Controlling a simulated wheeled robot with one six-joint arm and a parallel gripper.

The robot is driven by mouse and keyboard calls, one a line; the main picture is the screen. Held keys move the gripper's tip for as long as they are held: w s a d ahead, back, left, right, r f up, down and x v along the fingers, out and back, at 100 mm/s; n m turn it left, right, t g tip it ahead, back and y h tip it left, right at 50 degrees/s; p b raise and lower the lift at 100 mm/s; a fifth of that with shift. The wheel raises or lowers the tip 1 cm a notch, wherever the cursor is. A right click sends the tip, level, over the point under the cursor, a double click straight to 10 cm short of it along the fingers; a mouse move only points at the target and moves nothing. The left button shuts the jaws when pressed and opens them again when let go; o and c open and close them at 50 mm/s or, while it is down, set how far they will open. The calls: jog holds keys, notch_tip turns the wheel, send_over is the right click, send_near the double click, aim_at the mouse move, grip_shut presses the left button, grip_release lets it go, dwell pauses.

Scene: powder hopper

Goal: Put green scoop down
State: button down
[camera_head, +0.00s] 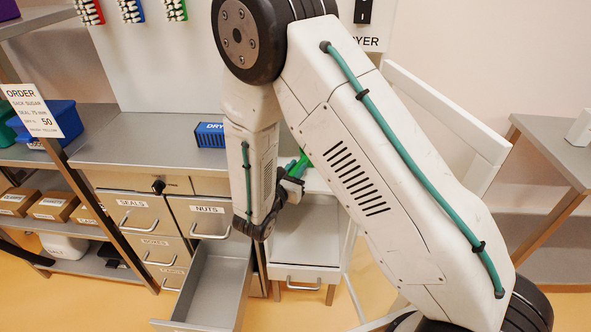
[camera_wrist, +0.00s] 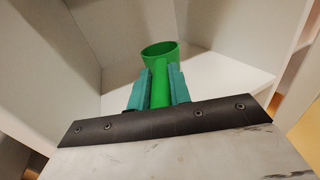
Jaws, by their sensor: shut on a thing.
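The green scoop (camera_wrist: 160,52) is held between the teal fingers of my gripper (camera_wrist: 160,82) in the wrist view. The fingers are shut on its handle, and its round cup points away from the wrist. A pale surface (camera_wrist: 222,80) lies beyond the scoop, with light walls around it. I cannot tell whether the scoop touches that surface. In the head view only a small green part of the scoop (camera_head: 301,164) shows beside my gripper (camera_head: 290,181), and my arm hides much of that area.
An open, empty-looking grey drawer (camera_head: 213,283) juts out below the NUTS drawer (camera_head: 208,210). A blue box marked DRY (camera_head: 210,135) stands on the steel counter (camera_head: 137,143). A white panel (camera_head: 440,125) stands at the right, near a steel table (camera_head: 556,140).

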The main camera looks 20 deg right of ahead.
jog(key=shift+f, duration=0.2)
jog(key=c, duration=1.3)
grip_release()
jog(key=shift+s+a+r, duration=0.1)
jog(key=shift+a, duration=0.05)
jog(key=v, duration=1.1)
jog(key=shift+s+a, duration=0.2)
jog(key=shift+s, duration=0.1)
